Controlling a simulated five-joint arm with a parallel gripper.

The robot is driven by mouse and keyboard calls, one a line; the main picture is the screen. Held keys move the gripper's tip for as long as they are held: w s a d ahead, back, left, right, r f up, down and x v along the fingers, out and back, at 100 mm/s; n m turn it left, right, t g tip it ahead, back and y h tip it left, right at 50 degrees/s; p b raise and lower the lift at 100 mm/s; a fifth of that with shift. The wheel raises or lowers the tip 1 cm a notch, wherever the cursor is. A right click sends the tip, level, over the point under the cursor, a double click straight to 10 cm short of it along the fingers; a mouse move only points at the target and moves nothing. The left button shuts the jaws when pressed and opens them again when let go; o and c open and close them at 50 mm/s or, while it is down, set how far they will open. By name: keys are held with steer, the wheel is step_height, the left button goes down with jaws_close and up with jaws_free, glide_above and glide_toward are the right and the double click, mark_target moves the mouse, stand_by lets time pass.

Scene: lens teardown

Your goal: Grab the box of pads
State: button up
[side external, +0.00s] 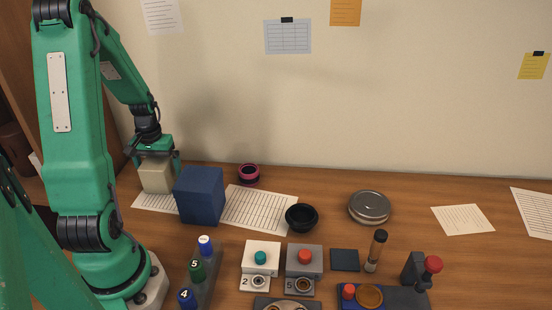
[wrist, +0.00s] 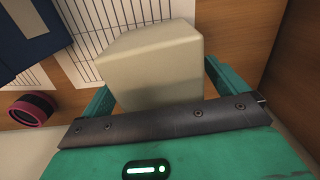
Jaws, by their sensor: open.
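A cream box (side external: 156,178) stands on the table at the back left, partly on a printed sheet. No label shows on it, so I cannot tell if it is the box of pads. My gripper (side external: 155,158) is open above it, with one finger on each side. In the wrist view, the cream box (wrist: 150,65) sits between the teal fingers of my gripper (wrist: 158,92). Whether the fingers touch it I cannot tell. A dark blue box (side external: 200,195) stands just right of it, and also shows in the wrist view (wrist: 30,40).
A magenta-rimmed ring (side external: 249,173) lies behind the blue box. A black cup (side external: 302,217) and a round metal tin (side external: 369,207) stand farther right. A rack with numbered bottles (side external: 204,280) and several stations fill the front. The back wall (side external: 350,110) is close behind.

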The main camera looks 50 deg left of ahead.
steer(key=shift+f, duration=0.7)
steer(key=c, duration=1.2)
steer(key=shift+o, duration=0.2)
steer(key=shift+r, duration=0.15)
steer(key=shift+r, duration=4.9)
